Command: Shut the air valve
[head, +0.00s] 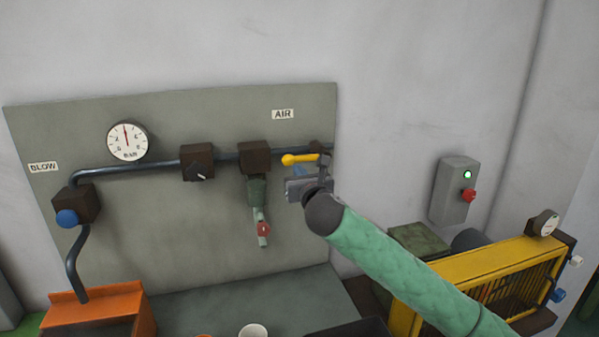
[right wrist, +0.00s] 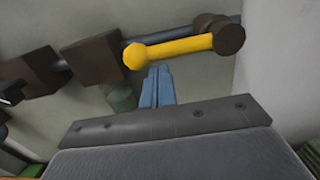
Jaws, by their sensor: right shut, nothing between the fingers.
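The air valve's yellow lever (head: 300,159) is at the right end of the dark pipe, under the AIR label (head: 283,114). It lies roughly along the pipe, its rounded tip to the left and its dark pivot to the right. The lever also shows in the right wrist view (right wrist: 170,49). My right gripper (head: 301,170) is just below the lever, its blue fingers (right wrist: 158,85) together and empty. The fingertips point up at the lever near its tip; I cannot tell whether they touch it. My left gripper is not in view.
A pressure gauge (head: 127,141), a block with a knob (head: 197,163) and a blue button (head: 67,218) are on the panel. A green hanging fitting (head: 258,192) is left of my gripper. A yellow guard (head: 480,275) and a grey switch box (head: 454,190) stand to the right.

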